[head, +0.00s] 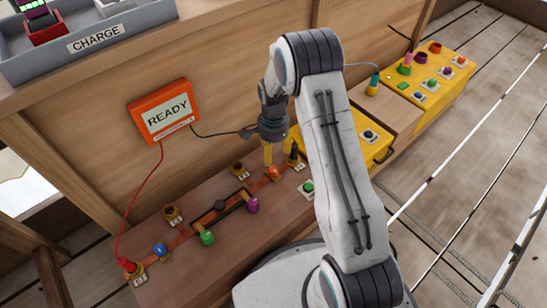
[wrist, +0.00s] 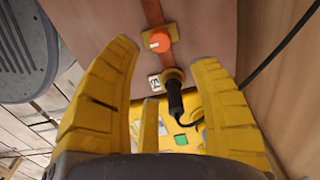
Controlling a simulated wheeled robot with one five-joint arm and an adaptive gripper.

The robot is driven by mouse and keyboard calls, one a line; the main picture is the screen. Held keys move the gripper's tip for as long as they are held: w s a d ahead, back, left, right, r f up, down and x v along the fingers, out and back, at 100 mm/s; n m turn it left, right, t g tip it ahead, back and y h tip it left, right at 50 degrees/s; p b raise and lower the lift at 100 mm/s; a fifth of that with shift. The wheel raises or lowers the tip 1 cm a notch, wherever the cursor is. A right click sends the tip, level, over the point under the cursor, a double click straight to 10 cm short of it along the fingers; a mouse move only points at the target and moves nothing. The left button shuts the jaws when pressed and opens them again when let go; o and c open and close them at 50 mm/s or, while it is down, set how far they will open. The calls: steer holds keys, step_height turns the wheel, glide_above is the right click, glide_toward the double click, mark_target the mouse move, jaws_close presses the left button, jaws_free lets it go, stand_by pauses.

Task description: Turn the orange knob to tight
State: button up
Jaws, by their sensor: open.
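The orange knob (head: 274,171) is small and round and sits on a copper-coloured strip on the wooden bench. In the wrist view the knob (wrist: 158,41) shows a white mark on its face, between and beyond my fingertips. My gripper (head: 267,155) points down just above and slightly left of the knob in the head view. I see no contact with the knob. I cannot read a tight mark beside it.
A black plug (wrist: 174,97) stands upright in a brass socket close to the knob, with a cable. A black-barred part (head: 222,207) and blue (head: 159,249), green (head: 207,238) and purple (head: 253,205) knobs lie leftward. An orange READY box (head: 164,112) is on the wall.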

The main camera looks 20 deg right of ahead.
steer(key=shift+r, duration=0.85)
